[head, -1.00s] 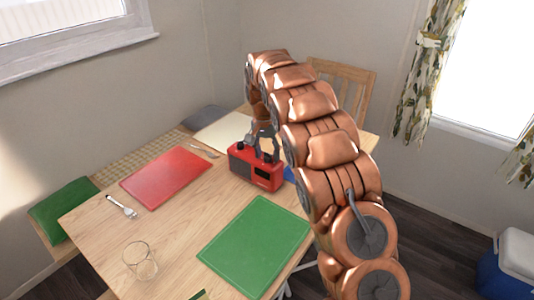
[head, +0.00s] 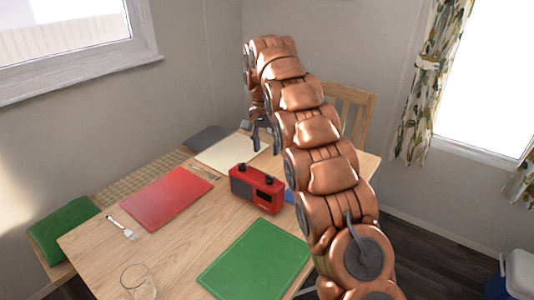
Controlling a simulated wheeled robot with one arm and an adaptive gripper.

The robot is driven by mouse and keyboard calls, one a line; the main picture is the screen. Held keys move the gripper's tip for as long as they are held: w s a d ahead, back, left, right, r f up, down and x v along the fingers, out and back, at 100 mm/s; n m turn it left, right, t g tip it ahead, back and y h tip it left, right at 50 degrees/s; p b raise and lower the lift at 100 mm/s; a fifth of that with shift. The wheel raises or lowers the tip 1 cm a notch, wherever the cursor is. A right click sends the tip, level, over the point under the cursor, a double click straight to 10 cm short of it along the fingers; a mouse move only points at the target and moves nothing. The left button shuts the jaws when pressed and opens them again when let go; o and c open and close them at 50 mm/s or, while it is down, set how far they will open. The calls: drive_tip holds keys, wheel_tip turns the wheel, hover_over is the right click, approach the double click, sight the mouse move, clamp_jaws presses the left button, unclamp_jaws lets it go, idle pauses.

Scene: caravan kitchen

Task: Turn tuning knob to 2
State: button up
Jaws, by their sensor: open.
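A red radio (head: 257,189) stands upright on the wooden table. It has a dark speaker grille at the left of its front, a dark display at the right, and two dark knobs on top, a left knob (head: 241,168) and a right knob (head: 269,179). The knob markings are too small to read. My gripper (head: 264,147) is open and empty, pointing down above and behind the radio, apart from it. My copper-coloured arm hides part of the table to the right of the radio.
A red mat (head: 166,197) lies left of the radio, a green mat (head: 255,262) in front and a cream mat (head: 228,153) behind. A fork (head: 123,228) and a glass (head: 138,282) are at the left. A wooden chair (head: 350,112) stands behind my arm.

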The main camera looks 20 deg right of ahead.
drive_tip(key=shift+r, duration=0.45)
drive_tip(key=shift+r, duration=0.1)
drive_tip(key=s+r+n+p, duration=0.1)
drive_tip(key=s+r+n, duration=0.15)
drive_tip(key=s, duration=0.75)
drive_tip(key=s+r+n+p, duration=0.1)
drive_tip(key=s+r+p, duration=0.15)
drive_tip(key=s, duration=0.75)
drive_tip(key=s+a+f+n+p, duration=0.1)
drive_tip(key=s+f+n, duration=0.1)
drive_tip(key=s, duration=1.2)
drive_tip(key=s+a+f+n+g, duration=0.1)
drive_tip(key=s+a+f+n, duration=0.1)
drive_tip(key=s, duration=1.2)
wheel_tip(320, 180, down, 2)
drive_tip(key=shift+a+f+n+y+p, duration=0.15)
drive_tip(key=shift+n+y+p, duration=0.15)
drive_tip(key=shift+n+p, duration=0.15)
drive_tip(key=shift+s, duration=0.1)
drive_tip(key=shift+c, duration=0.2)
